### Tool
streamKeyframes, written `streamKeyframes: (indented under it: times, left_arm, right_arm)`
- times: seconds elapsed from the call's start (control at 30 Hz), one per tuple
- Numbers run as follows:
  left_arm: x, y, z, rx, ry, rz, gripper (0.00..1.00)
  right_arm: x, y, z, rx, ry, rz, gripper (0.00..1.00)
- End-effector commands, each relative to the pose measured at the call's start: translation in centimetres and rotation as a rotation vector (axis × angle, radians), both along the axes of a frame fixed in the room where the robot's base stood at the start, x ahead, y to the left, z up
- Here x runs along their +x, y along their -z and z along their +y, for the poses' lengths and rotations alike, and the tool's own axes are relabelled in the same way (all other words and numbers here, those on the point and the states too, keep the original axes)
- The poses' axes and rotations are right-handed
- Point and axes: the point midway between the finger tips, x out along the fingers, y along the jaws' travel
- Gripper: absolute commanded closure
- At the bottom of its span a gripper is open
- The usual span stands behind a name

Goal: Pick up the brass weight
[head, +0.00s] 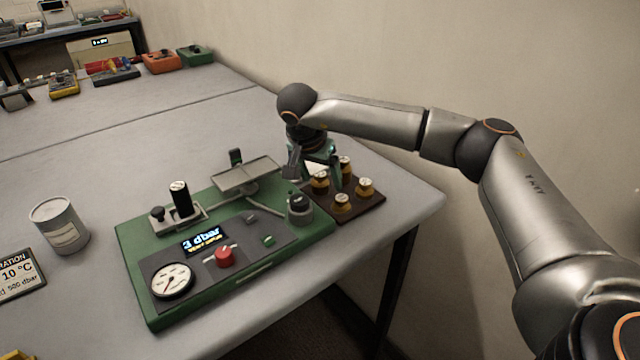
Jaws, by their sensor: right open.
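Several brass weights with pale tops stand on a dark brown board (376,207) near the table's right corner. One brass weight (320,182) is at the board's left side, close to my gripper. Another weight (342,204) is at the front, one (365,187) at the right, and one at the back (346,163) is partly hidden by the gripper. My right gripper (315,176) points down over the left part of the board. It is open, with nothing visibly held. Whether its fingers straddle the left weight I cannot tell. My left gripper is out of view.
A green instrument (140,262) with a gauge, red knob, display and raised metal plate (246,175) stands just left of the board. A grey can (60,225) and a sign (18,275) are farther left. The wall is close behind. The table's middle is clear.

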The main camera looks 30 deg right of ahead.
Motion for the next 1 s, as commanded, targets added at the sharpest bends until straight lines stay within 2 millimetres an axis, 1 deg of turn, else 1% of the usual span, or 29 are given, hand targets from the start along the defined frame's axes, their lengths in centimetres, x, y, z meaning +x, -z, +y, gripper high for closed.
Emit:
streamKeyframes:
  times: [0.17, 0.9, 1.0]
  left_arm:
    - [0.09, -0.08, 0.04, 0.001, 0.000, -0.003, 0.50]
    - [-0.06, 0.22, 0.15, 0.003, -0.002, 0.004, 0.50]
    - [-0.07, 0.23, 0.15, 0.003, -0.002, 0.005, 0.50]
  right_arm:
    - [0.01, -0.02, -0.01, 0.000, 0.000, 0.000, 0.17]
    - [0.00, -0.07, 0.02, 0.000, 0.000, -0.001, 1.00]
    - [0.01, -0.08, 0.03, 0.000, 0.000, -0.001, 1.00]
